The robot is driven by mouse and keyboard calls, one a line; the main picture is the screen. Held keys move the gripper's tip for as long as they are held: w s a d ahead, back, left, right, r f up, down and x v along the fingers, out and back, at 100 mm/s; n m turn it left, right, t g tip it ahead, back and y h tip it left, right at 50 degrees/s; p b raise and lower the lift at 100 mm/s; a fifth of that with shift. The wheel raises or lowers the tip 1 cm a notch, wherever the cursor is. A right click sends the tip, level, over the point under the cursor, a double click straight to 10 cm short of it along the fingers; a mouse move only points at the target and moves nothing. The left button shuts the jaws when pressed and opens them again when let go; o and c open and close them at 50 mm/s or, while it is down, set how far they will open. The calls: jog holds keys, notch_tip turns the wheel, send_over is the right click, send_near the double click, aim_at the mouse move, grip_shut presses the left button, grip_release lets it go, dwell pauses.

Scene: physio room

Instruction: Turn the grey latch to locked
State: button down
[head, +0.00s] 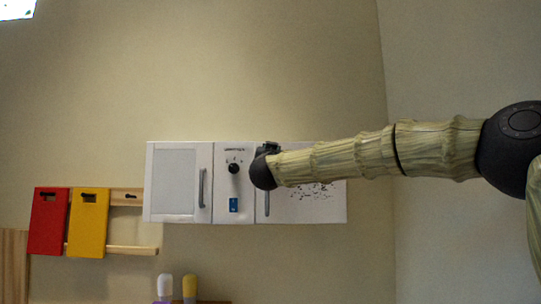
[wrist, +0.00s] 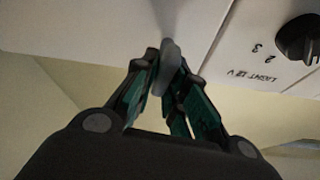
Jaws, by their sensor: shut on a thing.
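The grey latch (wrist: 169,62) is a smooth rounded grey piece at the front of the white cabinet in the wrist view. My gripper (wrist: 167,76) is shut on it, with one green-lined finger on each side. In the head view my gripper (head: 268,148) is at the cabinet's upper middle, mostly hidden behind my wrist. A grey upright bar (head: 267,203) shows just below my wrist; I cannot tell whether it is part of the latch or a separate handle. No locked mark on the latch is readable.
The white cabinet (head: 180,212) has a left door with a grey handle (head: 201,188). A dark knob (head: 234,168) and a blue switch (head: 234,205) sit left of my gripper. Red (head: 48,225) and yellow (head: 88,228) boards hang further left.

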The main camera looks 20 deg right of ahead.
jog(key=m+h, duration=0.1)
jog(key=m, duration=0.1)
jog(key=m+g+b, duration=0.1)
jog(key=m, duration=0.1)
jog(key=m+h, duration=0.1)
jog(key=m, duration=0.1)
jog(key=shift+d+f+g+h+b, duration=0.15)
jog(key=shift+d+g+h+b, duration=0.15)
jog(key=shift+g+b, duration=0.1)
jog(key=shift+s+d+f+m+g+h+b, duration=0.15)
jog(key=shift+m+g, duration=0.7)
jog(key=shift+m, duration=1.4)
jog(key=shift+w+f+m+g+h+b, duration=0.2)
jog(key=shift+m+g, duration=0.7)
jog(key=shift+m, duration=1.4)
jog(key=shift+s+d+f+m+g+h+b, duration=0.2)
jog(key=shift+m+g, duration=0.65)
jog(key=shift+m, duration=1.4)
jog(key=shift+a, duration=0.1)
jog(key=c, duration=1.5)
grip_release()
jog(key=shift+o, duration=0.2)
